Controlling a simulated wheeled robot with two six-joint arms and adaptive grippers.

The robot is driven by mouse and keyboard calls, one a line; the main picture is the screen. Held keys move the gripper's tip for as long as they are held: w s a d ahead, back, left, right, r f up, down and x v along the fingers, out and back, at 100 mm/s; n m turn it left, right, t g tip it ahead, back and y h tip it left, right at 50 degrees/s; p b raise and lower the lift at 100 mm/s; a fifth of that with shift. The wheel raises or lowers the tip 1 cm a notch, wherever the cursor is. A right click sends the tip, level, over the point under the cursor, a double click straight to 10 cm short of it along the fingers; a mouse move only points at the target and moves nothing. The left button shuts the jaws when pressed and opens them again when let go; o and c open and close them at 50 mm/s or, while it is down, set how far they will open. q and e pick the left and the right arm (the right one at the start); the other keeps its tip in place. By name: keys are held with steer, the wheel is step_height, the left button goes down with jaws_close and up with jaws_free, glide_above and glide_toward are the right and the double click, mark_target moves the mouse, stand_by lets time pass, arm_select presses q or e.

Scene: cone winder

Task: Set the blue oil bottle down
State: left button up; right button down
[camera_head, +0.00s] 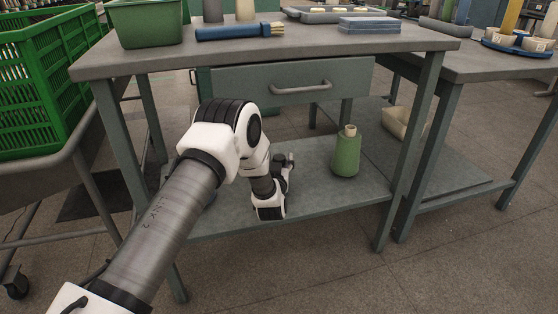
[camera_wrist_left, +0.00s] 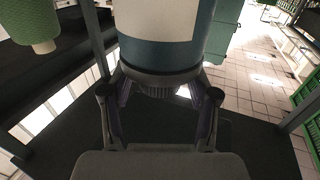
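The blue oil bottle (camera_wrist_left: 165,55), with a white label and a dark ribbed collar, fills the upper middle of the left wrist view. That view looks upside down. The fingers of my left gripper (camera_wrist_left: 160,98) close on both sides of the bottle at its collar. In the head view my left gripper (camera_head: 284,170) is low over the lower shelf (camera_head: 320,205) of the bench, under the drawer. There the bottle is mostly hidden by my own arm, and I cannot tell whether it touches the shelf. My right gripper is not in view.
A green yarn cone (camera_head: 346,155) stands upright on the shelf right of my left gripper; it also shows in the left wrist view (camera_wrist_left: 35,25). The drawer (camera_head: 295,88) and bench top (camera_head: 270,55) are above. Bare shelf lies between gripper and cone. A green crate (camera_head: 40,85) is left.

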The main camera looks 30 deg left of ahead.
arm_select(q)
steer(key=shift+r, duration=0.1)
steer(key=shift+s+d+r, duration=0.1)
steer(key=shift+s, duration=0.05)
steer(key=p+v, duration=0.4)
steer(key=v, duration=0.8)
steer(key=s+d+f+m+g+h, duration=0.25)
steer(key=s+d+f+g, duration=0.2)
steer(key=s+f, duration=0.4)
steer(key=s+d+f+m+g+h, duration=0.1)
steer(key=s+d+f+g+h, duration=0.35)
steer(key=s+f, duration=0.4)
steer(key=s+d+f+m+g, duration=0.1)
steer(key=s+d+g, duration=0.1)
steer(key=s, duration=0.7)
steer(key=s+d+f+g+h, duration=0.1)
steer(key=s+d+g, duration=0.2)
steer(key=s, duration=0.6)
steer(key=shift+s+f+m+g+h, duration=0.25)
steer(key=shift+s+m+g+h, duration=0.1)
steer(key=shift+g, duration=0.65)
